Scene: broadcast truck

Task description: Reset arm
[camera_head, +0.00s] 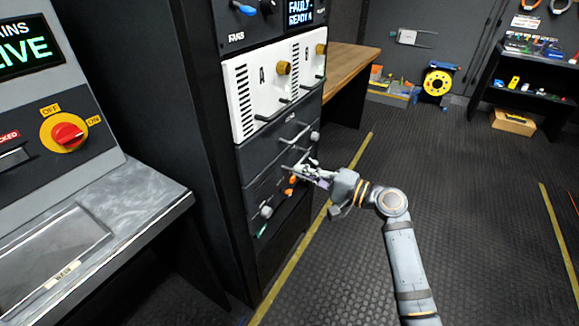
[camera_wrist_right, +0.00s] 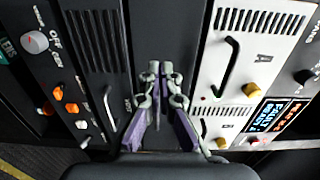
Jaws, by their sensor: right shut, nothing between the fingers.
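My right gripper (camera_head: 312,174) is in front of the equipment rack, beside its dark lower panels (camera_head: 265,185). In the right wrist view the right gripper (camera_wrist_right: 155,72) points at a plain dark strip between a dark panel with a handle and a white module. Its fingers are together and hold nothing. My right arm comes in from the lower right of the head view. My left gripper is not in view. The gripper hides part of the dark panels in the head view.
White rack modules (camera_head: 280,82) with handles and yellow knobs stand above the gripper. A console with a red rotary switch (camera_head: 68,134) is at left. A wooden bench (camera_head: 350,62), yellow reel (camera_head: 437,83) and shelves (camera_head: 535,70) stand behind. The floor at right is clear.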

